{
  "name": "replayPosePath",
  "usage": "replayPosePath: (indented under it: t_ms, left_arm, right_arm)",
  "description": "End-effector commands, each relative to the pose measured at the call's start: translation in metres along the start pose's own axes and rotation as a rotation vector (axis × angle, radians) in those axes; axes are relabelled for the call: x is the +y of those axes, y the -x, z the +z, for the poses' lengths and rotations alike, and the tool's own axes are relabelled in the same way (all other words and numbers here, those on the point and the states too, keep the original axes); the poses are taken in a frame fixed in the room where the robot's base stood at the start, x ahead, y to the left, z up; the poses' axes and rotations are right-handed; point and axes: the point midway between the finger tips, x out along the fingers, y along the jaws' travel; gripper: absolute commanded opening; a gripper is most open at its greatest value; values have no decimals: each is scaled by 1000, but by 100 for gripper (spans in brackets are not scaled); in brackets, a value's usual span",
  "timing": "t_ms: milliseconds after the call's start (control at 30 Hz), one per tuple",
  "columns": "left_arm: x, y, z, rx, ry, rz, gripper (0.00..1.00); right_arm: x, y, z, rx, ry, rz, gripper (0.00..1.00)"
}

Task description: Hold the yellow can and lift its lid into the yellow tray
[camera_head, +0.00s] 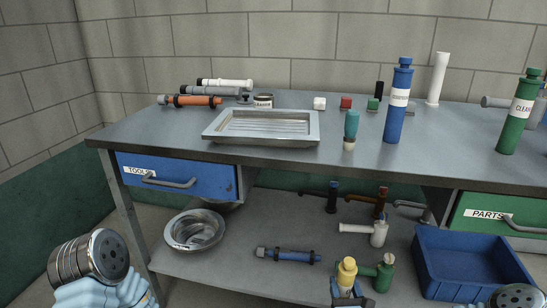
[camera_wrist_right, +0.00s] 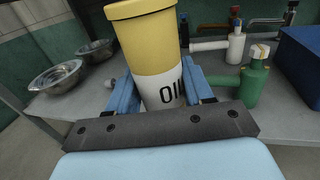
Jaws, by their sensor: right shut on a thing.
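The yellow can (camera_head: 346,273) shows at the bottom of the head view, in front of the lower shelf. In the right wrist view the can (camera_wrist_right: 150,40) has a yellow upper part and a white band with black letters, partly hidden. My right gripper (camera_head: 347,296) is shut around the can's lower part, with its blue fingers (camera_wrist_right: 153,88) on both sides. The can looks roughly upright. I see no yellow tray. My left gripper's fingers are not in view.
A green can with a spout (camera_head: 384,272) stands close right of the yellow can. A blue bin (camera_head: 470,262) is further right. A blue tool (camera_head: 288,256) and metal bowls (camera_head: 194,230) lie left. A grey metal tray (camera_head: 262,141) sits on the bench above.

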Motion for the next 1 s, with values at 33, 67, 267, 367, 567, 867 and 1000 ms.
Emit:
replayPosePath:
  t_ms: [33,67,267,367,567,867,1000]
  left_arm:
    - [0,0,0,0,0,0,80]
    - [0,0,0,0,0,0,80]
    - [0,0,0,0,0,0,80]
    - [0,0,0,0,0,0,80]
    - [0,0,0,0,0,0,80]
    - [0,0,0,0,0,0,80]
    - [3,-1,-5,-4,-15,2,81]
  right_arm:
    - [-2,0,3,-1,-2,-4,0]
    - [-3,-1,4,-1,-2,-6,0]
    - [4,-1,4,0,0,23,0]
    - [20,2,1,1,-1,96,0]
    - [76,8,-7,2,-2,349,0]
    - [144,17,-16,4,-3,651,0]
    - [154,19,-18,7,-4,701,0]
